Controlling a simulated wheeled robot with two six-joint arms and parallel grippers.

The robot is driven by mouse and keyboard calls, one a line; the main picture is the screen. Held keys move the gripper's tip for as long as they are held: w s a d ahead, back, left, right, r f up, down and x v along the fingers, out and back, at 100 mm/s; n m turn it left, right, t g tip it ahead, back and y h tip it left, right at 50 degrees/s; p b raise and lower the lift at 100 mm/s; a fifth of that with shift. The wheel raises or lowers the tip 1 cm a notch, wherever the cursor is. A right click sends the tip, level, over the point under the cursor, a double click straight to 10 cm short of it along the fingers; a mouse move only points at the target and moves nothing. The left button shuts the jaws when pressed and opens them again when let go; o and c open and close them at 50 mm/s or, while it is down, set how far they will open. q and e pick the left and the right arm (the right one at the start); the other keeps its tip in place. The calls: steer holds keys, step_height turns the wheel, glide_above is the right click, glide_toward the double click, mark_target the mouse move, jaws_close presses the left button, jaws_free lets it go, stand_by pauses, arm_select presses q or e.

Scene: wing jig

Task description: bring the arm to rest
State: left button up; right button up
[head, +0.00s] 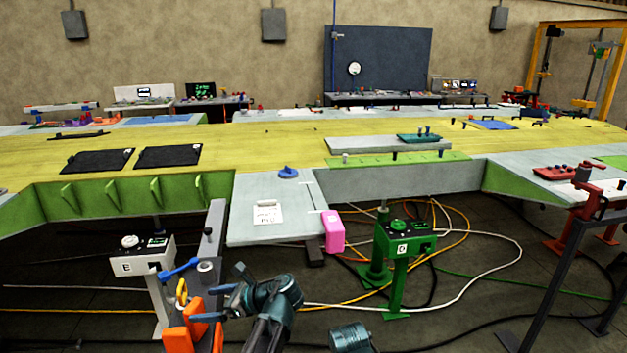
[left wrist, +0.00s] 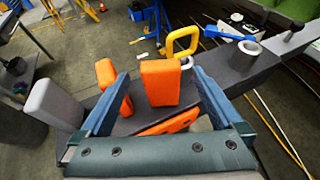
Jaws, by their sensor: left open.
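My left gripper (head: 203,302) is at the lower middle of the head view, its two blue fingers apart and pointing left. In the left wrist view its fingers (left wrist: 160,78) spread to either side of an upright orange block (left wrist: 161,84). No finger visibly grips this block, and I cannot tell how far beyond the fingertips it stands. The orange pieces also show in the head view (head: 174,341), on a dark narrow stand, left of and below the gripper. My right gripper is not in view.
The stand (left wrist: 228,75) also carries a yellow handle (left wrist: 182,41), a blue tool (left wrist: 236,36) and a grey ring (left wrist: 247,52). The large yellow wing surface (head: 280,150) lies beyond. A green pedestal (head: 398,265) stands to the right, with cables on the floor.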

mark_target(187, 307)
arm_select(q)
steer(key=b+x, duration=0.2)
steer(key=x, duration=0.5)
steer(key=shift+d+f, duration=0.1)
steer(key=shift+f, duration=0.05)
steer(key=shift+a+f+b, duration=0.25)
steer(key=shift+a+b, duration=0.1)
steer(key=shift+b, duration=0.05)
steer(key=shift+r+p, duration=0.25)
steer(key=shift+p, duration=0.05)
steer(key=shift+f, duration=0.15)
